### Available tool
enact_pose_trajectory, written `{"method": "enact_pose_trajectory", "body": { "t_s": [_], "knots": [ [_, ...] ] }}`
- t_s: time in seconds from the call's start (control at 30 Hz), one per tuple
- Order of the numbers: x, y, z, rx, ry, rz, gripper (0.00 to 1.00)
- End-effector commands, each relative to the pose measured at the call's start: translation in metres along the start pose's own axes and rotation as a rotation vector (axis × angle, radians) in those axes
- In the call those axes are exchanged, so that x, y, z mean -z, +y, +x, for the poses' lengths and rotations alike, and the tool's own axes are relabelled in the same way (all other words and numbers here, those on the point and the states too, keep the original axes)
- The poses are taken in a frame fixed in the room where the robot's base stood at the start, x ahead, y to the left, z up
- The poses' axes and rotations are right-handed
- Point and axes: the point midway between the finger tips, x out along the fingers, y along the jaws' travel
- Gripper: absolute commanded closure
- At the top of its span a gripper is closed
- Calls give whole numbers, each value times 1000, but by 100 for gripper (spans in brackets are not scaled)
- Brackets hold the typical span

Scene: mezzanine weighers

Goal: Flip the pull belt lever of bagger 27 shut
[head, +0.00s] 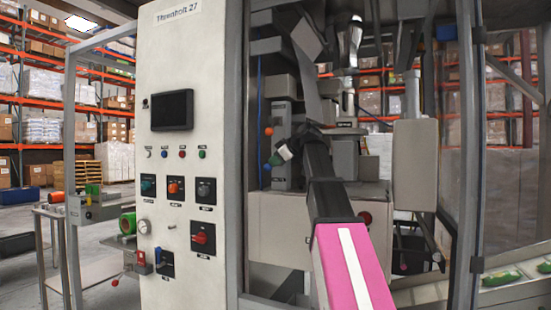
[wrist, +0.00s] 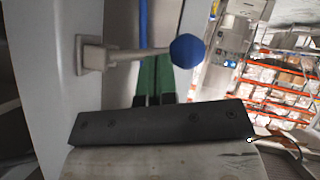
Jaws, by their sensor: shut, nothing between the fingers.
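In the wrist view a lever with a blue ball knob (wrist: 188,50) sticks out sideways from a pale mount on a light grey housing. In the head view a blue ball (head: 267,166) and an orange ball (head: 268,131) sit one above the other beside a grey unit; I cannot read which lever is the pull belt one. My gripper (head: 277,159) has green fingers and is shut and empty, close to the blue ball. In the wrist view my gripper (wrist: 153,65) has its tips partly behind the lever's rod; I cannot tell whether they touch.
A pale control panel (head: 190,230) marked 27, with switches and a dark screen (head: 172,110), stands at the left. The bagger's upright frame post (head: 465,150) is at the right. A conveyor with green bags (head: 502,277) runs at lower right. Warehouse racks stand behind.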

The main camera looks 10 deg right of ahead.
Motion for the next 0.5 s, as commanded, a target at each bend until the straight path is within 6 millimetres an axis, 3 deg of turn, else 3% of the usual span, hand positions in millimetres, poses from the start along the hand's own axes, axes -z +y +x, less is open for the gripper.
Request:
{"method": "enact_pose_trajectory", "body": {
  "t_s": [0.27,0.5],
  "knots": [
    [-11,-6,7,-108,-1,-162,100],
    [-15,-5,10,-108,0,-162,100]
  ]
}}
